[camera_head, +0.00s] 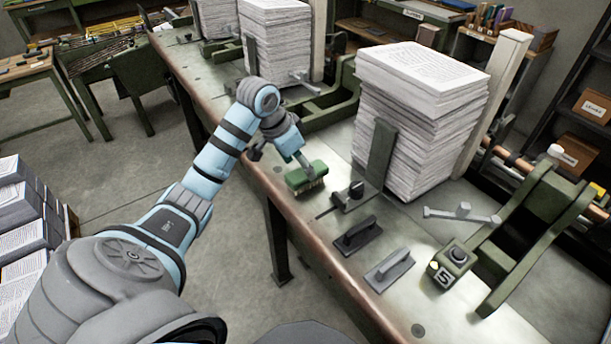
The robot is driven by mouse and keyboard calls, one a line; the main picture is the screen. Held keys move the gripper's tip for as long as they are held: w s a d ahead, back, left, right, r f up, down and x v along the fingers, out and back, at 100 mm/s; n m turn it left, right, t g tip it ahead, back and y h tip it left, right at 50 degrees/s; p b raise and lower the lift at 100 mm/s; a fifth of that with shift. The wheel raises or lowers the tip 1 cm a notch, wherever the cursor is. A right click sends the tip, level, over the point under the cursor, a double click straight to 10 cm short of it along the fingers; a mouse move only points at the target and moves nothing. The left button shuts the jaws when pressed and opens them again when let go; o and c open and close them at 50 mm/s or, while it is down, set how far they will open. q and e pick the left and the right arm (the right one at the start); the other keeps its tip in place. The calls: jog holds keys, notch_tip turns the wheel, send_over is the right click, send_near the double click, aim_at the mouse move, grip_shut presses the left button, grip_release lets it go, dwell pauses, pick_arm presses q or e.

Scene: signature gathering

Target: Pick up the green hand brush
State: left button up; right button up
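The green hand brush (308,178) sits on the near edge of the workbench, in the middle of the picture, with pale bristles at its lower side. My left arm comes in from the lower left, and my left gripper (296,155) is right at the brush, over its far end. The gripper is small and partly turned away, so I cannot tell whether its fingers are closed on the brush or just beside it. The brush seems to rest on the bench top. My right gripper is not in view.
The workbench (440,310) holds a tall paper stack (410,130) behind the brush. A black-knobbed block (352,195), a dark flat-handled tool (357,235) and a grey one (389,270) lie to its right. A green press frame (530,230) stands farther right. Floor is free left of the bench.

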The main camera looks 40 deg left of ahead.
pick_arm(q)
jog(key=w+f, duration=0.2)
jog(key=f, duration=0.1)
jog(key=w+f, duration=0.2)
jog(key=shift+w+d+f, duration=0.1)
jog(key=shift+d+f, duration=0.15)
jog(key=shift+d, duration=0.15)
jog(key=shift+s+r, duration=0.15)
jog(key=shift+s, duration=0.15)
jog(key=shift+w+f+p, duration=0.1)
jog(key=shift+f+p, duration=0.2)
jog(key=shift+c, duration=0.2)
jog(key=c, duration=1.2)
